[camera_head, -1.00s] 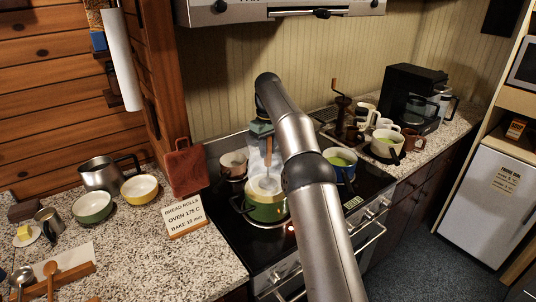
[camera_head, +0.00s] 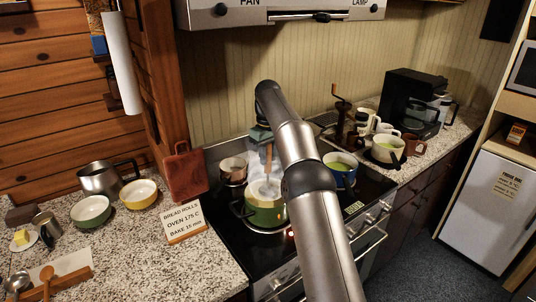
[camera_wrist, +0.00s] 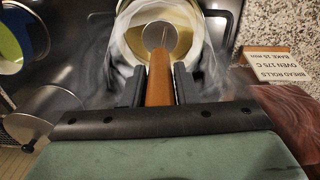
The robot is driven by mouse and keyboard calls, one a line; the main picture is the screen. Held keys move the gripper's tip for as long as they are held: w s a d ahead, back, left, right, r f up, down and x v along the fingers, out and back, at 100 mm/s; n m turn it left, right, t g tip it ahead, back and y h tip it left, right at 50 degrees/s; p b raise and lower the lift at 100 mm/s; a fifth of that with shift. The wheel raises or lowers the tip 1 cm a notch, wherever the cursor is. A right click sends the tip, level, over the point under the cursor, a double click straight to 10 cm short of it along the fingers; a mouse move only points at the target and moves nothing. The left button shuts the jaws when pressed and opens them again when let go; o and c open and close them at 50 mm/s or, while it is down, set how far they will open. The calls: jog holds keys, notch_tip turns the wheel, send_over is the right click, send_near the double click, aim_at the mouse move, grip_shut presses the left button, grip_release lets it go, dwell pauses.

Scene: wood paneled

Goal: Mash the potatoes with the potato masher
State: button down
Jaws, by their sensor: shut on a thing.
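A green pot (camera_head: 262,217) with a pale inside stands on the stove, with steam around it. In the wrist view the pot (camera_wrist: 194,58) lies straight ahead of my fingers, and pale yellowish content shows inside it. My gripper (camera_wrist: 158,88) is shut on the brown wooden handle of the potato masher (camera_wrist: 159,80). The masher's metal part (camera_wrist: 158,35) is over or in the pot; I cannot tell how deep. In the head view the masher handle (camera_head: 268,158) stands roughly upright above the pot, and my arm hides part of the gripper.
A blue pot (camera_head: 341,176) with green content stands right on the stove (camera_head: 236,247), and a small pot (camera_head: 233,171) stands behind left. A recipe sign (camera_head: 184,222), bowls (camera_head: 91,210) and a red board (camera_head: 186,173) occupy the left counter. The range hood (camera_head: 285,12) is overhead.

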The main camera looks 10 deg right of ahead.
aim_at(268, 167)
jog(key=shift+f+b, duration=1.55)
jog(key=shift+f, duration=1.05)
jog(key=shift+r, duration=0.1)
jog(key=shift+r+p, duration=2.25)
jog(key=shift+p, duration=0.1)
jog(key=shift+f, duration=0.1)
jog(key=shift+f+b, duration=1.2)
jog(key=shift+f, duration=1.05)
jog(key=shift+r, duration=0.1)
